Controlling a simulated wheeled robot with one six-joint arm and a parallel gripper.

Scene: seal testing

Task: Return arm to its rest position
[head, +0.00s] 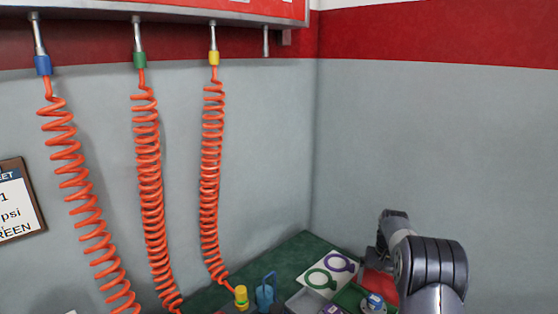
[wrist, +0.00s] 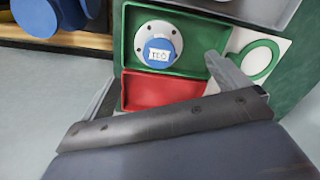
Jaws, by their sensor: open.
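My arm (head: 432,265) rises at the lower right of the head view, beside the green work surface; its gripper end is not clearly visible there. In the wrist view my gripper (wrist: 162,75) is open, with its two fingers spread and nothing between them. Beyond the fingers, a round metal part with a blue centre and a white label (wrist: 160,52) lies in a green tray (wrist: 192,25). A red tray (wrist: 160,92) adjoins the green one and looks empty where visible.
A white card with green and purple ring marks (head: 313,275) lies behind the trays. A yellow-topped fitting (head: 241,296) and a blue fitting (head: 265,296) stand left of them. Orange coiled hoses (head: 211,165) hang at left. The space before the right wall (head: 450,140) is clear.

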